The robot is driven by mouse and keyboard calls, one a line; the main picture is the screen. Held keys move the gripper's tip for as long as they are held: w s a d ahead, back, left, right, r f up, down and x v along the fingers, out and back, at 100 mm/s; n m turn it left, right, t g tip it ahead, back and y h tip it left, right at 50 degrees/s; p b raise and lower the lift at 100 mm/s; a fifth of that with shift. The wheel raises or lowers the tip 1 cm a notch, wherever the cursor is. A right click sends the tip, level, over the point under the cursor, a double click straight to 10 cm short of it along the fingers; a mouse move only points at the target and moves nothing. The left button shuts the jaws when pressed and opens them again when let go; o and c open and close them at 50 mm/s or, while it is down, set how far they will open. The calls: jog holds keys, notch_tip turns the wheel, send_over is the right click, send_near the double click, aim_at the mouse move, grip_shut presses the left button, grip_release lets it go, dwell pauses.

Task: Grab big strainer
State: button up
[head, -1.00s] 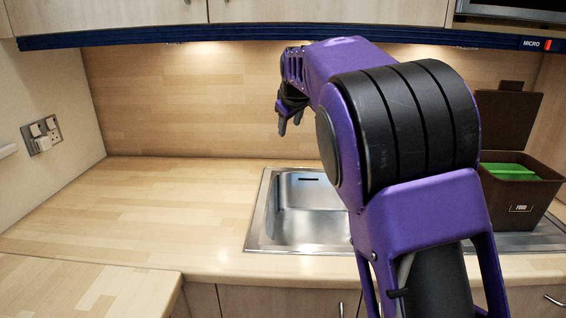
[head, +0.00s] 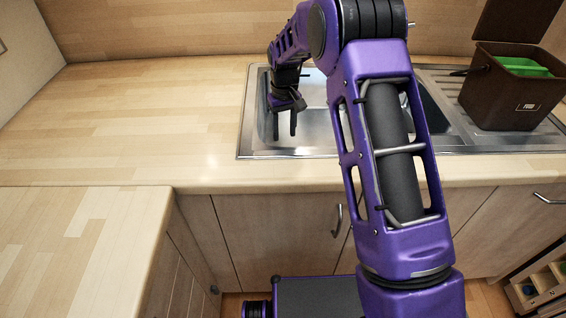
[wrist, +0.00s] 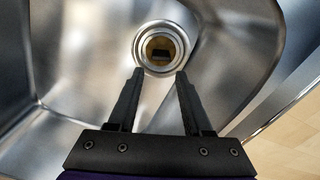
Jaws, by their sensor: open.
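My gripper (head: 284,136) is over the left part of the steel sink (head: 318,138), with its fingers pointing down. In the wrist view my gripper (wrist: 159,72) is open, and nothing is between its fingers. A round metal fitting (wrist: 140,47) with a ringed rim and a brownish, dark-slotted middle sits in the sink floor just beyond the fingertips. It may be the big strainer, but I cannot tell for certain. The fingertips overlap its near rim in the picture; I cannot tell the height between them. In the head view my arm and gripper hide much of the basin.
A dark brown food bin (head: 510,98) with a raised lid and a green item (head: 522,66) inside stands on the drainer at right. The wooden worktop (head: 140,110) left of the sink is clear. Steel basin walls (wrist: 230,60) surround the fingers. Cupboards are below.

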notch_tip(320, 180, down, 10)
jog(key=shift+a+r+b, duration=0.15)
jog(key=shift+r+b, duration=0.05)
jog(key=shift+b, duration=0.1)
grip_shut()
dwell(0.4)
